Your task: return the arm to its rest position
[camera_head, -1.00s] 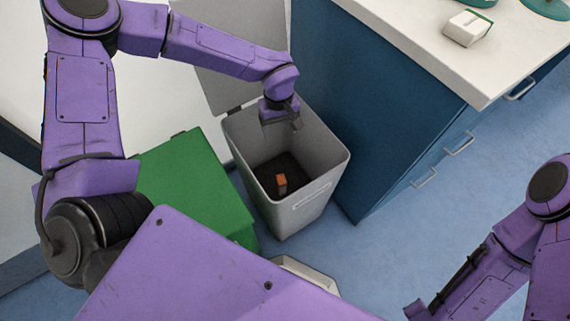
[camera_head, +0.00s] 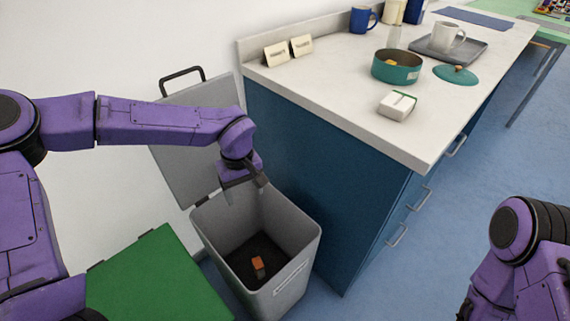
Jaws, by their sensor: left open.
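My left arm (camera_head: 160,125) reaches in from the left, and its gripper (camera_head: 245,192) hangs over the back rim of an open grey bin (camera_head: 303,240). The gripper is open and nothing shows between its fingers. A small orange and dark item (camera_head: 258,265) is inside the bin on the dark bottom, well below the gripper. My right arm (camera_head: 520,265) shows at the lower right; its gripper is out of the picture.
The bin's raised lid (camera_head: 190,155) leans behind my left forearm. A green-lidded bin (camera_head: 155,280) stands left of it. A blue cabinet (camera_head: 330,185) with a white counter (camera_head: 340,90) is close on the right, bearing a teal pot (camera_head: 397,68), a white box (camera_head: 397,106) and a mug (camera_head: 448,38).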

